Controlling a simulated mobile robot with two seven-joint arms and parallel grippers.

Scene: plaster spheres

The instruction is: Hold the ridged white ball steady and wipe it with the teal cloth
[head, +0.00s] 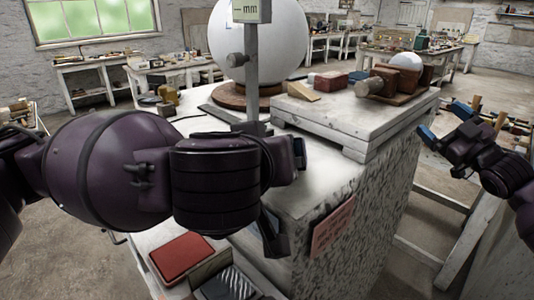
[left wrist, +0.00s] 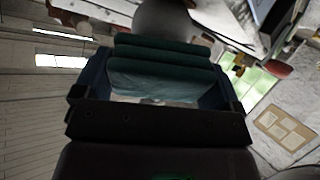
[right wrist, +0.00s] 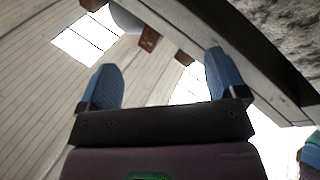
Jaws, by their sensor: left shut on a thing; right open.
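A small white ball (head: 405,61) sits among brown blocks on the right part of the stone slab; I cannot make out ridges on it. A large white sphere (head: 262,35) stands farther back, behind a grey post. My left gripper (left wrist: 163,82) is shut on the folded teal cloth (left wrist: 160,62), which spans the space between its fingers. In the head view my left arm mostly hides this gripper and the cloth. My right gripper (head: 444,121) is open and empty, right of the slab and apart from the small ball. Its spread blue fingers show in the right wrist view (right wrist: 165,85).
The stone slab (head: 350,118) lies on a speckled block (head: 365,215) with a pink label (head: 332,227). A reddish block (head: 331,81) and a wooden wedge (head: 297,92) lie on the slab. The grey post (head: 252,80) rises behind my left arm. A red pad (head: 182,257) is at the front left.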

